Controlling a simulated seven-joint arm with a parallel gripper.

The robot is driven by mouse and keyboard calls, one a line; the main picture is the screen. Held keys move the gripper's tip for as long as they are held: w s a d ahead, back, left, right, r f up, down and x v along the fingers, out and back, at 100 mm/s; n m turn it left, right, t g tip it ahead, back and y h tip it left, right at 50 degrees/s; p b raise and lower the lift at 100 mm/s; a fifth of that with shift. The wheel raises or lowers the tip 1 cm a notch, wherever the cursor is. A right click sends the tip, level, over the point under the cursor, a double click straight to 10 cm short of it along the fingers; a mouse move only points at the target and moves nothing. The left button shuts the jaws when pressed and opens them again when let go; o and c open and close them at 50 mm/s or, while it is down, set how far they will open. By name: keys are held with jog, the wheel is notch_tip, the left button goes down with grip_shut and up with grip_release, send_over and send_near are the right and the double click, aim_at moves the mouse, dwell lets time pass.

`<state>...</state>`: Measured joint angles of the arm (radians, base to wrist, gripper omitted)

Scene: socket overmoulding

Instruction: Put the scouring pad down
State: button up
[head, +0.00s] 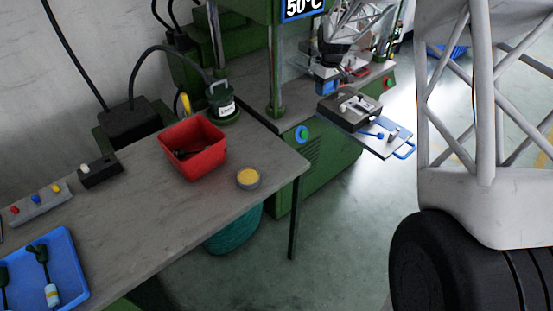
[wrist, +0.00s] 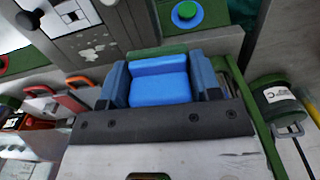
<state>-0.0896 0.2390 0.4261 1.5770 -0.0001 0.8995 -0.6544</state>
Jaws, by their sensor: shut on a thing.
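The scouring pad is a blue block with a green layer along one edge. In the wrist view the pad (wrist: 160,82) sits between the two blue-grey fingers of my gripper (wrist: 160,68), which is shut on it. In the head view my gripper (head: 328,76) is small and partly hidden by the arm, over the press's work table. The blue of the pad (head: 326,87) shows just behind the mould block (head: 350,110). Whether the pad touches the surface below it cannot be told.
The mould and a blue-handled plate (head: 388,143) are at the press table's front. On the grey bench (head: 130,225) are a red bin (head: 195,148), a yellow-topped tin (head: 248,179), a labelled canister (head: 222,103) and a blue tray (head: 65,272). The bench's middle is clear.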

jog(key=s+a+f, duration=0.2)
jog(key=s+a, duration=0.1)
jog(key=s, duration=0.9)
jog(key=s+a+f, duration=0.3)
jog(key=s+a, duration=0.1)
jog(key=s, duration=0.9)
jog(key=s+a+f, duration=0.3)
jog(key=s+a, duration=0.1)
jog(key=s, duration=0.9)
jog(key=shift+f, duration=0.2)
jog(key=shift+a, duration=0.1)
send_over(274, 163)
jog(key=shift+f, duration=0.75)
jog(key=shift+f, duration=1.75)
jog(key=shift+f, duration=0.15)
